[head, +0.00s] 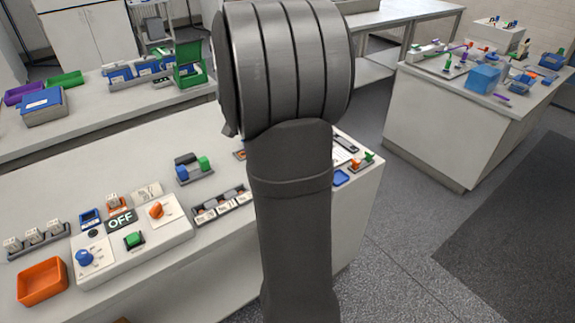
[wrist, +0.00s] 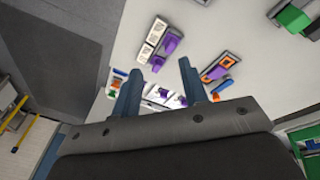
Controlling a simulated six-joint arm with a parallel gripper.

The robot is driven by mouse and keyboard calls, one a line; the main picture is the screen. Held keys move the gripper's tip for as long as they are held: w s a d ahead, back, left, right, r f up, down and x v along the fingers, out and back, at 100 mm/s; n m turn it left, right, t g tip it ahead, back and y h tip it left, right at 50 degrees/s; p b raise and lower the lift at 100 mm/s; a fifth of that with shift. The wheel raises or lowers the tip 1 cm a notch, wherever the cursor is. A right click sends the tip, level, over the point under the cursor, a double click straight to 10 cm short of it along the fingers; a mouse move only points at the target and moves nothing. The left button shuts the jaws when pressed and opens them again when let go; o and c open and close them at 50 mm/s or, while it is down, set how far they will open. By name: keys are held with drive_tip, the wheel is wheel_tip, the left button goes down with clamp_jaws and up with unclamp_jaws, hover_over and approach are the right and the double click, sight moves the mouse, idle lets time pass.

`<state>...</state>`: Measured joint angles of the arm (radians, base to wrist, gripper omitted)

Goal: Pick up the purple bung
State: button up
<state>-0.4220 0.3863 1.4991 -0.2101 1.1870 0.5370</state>
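In the wrist view my gripper (wrist: 160,66) has its two blue-grey fingers spread apart, with nothing held between them. Several small purple pieces show beyond it on a pale bench. One purple piece (wrist: 169,44) is beside a strip with white blocks, near the top middle. Another purple piece (wrist: 228,61) is on a dark holder with orange parts, to the right of the fingers. Smaller purple bits lie on a white strip between the fingers. I cannot tell which is the purple bung. In the head view my arm hides the gripper.
In the head view, a front bench holds a control box (head: 140,240) reading OFF and an orange tray (head: 42,282). A right bench (head: 430,115) carries a blue block (head: 483,78) and small coloured parts. A back-left bench has a green crate (head: 190,65). Floor lies between benches.

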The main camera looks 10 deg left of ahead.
drive_tip(key=w+r+m+t+h, duration=0.25)
drive_tip(key=w+m, duration=0.25)
drive_tip(key=m, duration=0.3)
drive_tip(key=shift+m+g+y, duration=0.3)
drive_tip(key=shift+g+y, duration=0.15)
drive_tip(key=x, duration=0.7)
drive_tip(key=d+x, duration=0.1)
drive_tip(key=x, duration=0.2)
drive_tip(key=shift+f, duration=0.3)
drive_tip(key=shift+x, duration=3.1)
drive_tip(key=shift+w+a, duration=0.1)
drive_tip(key=shift+a, duration=0.05)
clamp_jaws()
